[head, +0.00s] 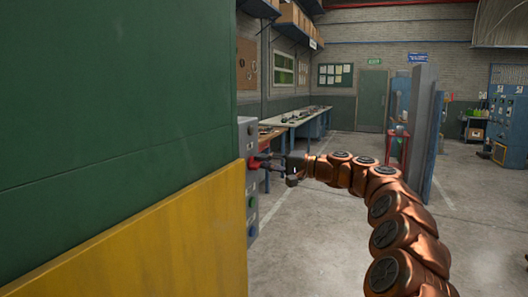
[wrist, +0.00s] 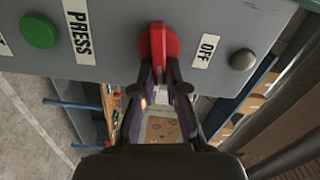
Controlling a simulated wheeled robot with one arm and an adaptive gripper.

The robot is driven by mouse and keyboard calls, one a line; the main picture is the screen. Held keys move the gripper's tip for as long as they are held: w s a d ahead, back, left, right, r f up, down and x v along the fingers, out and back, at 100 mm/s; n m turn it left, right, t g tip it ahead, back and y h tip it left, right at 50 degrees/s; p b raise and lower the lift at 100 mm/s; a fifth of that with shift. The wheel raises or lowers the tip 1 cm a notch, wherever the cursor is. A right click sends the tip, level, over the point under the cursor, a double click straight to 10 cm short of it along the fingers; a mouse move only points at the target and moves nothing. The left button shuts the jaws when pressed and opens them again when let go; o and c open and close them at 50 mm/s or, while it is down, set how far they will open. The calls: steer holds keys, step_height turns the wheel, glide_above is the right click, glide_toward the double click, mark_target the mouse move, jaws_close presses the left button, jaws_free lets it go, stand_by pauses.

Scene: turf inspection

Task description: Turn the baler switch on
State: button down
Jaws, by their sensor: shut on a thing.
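The red rotary switch (wrist: 158,44) sits on a grey control panel (wrist: 110,70). In the head view the switch (head: 253,163) is on the panel's narrow face at the edge of the green and yellow machine. My gripper (wrist: 160,72) has its two fingers on either side of the switch handle and is shut on it. In the head view my gripper (head: 266,162) reaches the panel from the right. An OFF label (wrist: 206,50) is right of the switch in the wrist view. No ON label is visible there; the fingers hide part of the handle.
A grey knob (wrist: 242,59) is at right. The machine's green and yellow wall (head: 120,100) fills the head view's left. Open floor (head: 310,240) lies beside it.

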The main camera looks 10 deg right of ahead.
steer(key=shift+f+m+p, duration=0.1)
steer(key=shift+m+p, duration=0.7)
steer(key=shift+m, duration=0.3)
steer(key=shift+f, duration=0.1)
steer(key=c, duration=1.2)
jaws_free()
steer(key=v, duration=1.2)
